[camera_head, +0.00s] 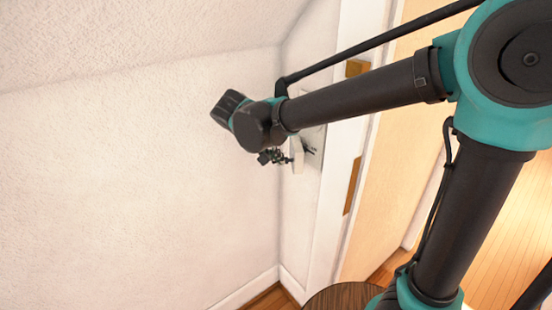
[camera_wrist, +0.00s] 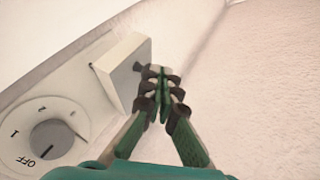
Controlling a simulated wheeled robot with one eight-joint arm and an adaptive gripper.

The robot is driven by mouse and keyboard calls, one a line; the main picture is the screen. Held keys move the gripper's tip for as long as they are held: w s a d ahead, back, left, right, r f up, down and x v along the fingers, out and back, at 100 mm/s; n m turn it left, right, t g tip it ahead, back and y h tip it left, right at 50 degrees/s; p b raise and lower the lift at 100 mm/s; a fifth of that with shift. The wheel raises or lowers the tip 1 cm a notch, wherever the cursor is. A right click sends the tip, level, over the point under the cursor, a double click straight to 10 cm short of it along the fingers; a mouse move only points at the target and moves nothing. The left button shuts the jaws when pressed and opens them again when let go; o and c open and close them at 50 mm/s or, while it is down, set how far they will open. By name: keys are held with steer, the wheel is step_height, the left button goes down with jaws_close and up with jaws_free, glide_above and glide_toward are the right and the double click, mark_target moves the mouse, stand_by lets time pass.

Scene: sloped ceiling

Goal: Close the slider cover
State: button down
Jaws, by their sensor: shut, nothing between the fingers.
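In the wrist view, a white box-shaped block (camera_wrist: 122,68), which looks like the slider cover, stands out from a pale wall panel (camera_wrist: 75,82). Its right side is shaded grey, with a small dark piece near the fingertips. My gripper (camera_wrist: 160,74) is shut and empty, just right of the block; I cannot tell whether it touches. In the head view, my gripper (camera_head: 272,157) is small, left of the white block (camera_head: 297,155) on the wall. My arm covers part of the panel there.
A round dial (camera_wrist: 47,138) marked OFF and 1 sits on the panel, left of the block. A textured wall (camera_head: 140,180) is close on the left. A door frame (camera_head: 345,150) and a pale door (camera_head: 395,160) are to the right. A dark round wooden top (camera_head: 340,297) is below.

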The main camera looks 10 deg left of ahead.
mark_target(301, 163)
steer(key=shift+d, duration=0.15)
steer(key=shift+s+d+n+t+y, duration=0.15)
steer(key=shift+d+n+y, duration=0.15)
steer(key=shift+d+n, duration=0.3)
steer(key=shift+s+d+n+t+y, duration=0.15)
steer(key=shift+d+n+y, duration=0.15)
steer(key=shift+d+n, duration=0.25)
steer(key=d+n+y, duration=0.1)
steer(key=d+n, duration=0.1)
steer(key=shift+w+d+n+t+y, duration=0.1)
steer(key=shift+d+n+t+y, duration=0.2)
steer(key=shift+d, duration=0.1)
steer(key=shift+w+d, duration=0.2)
steer(key=shift+d, duration=0.45)
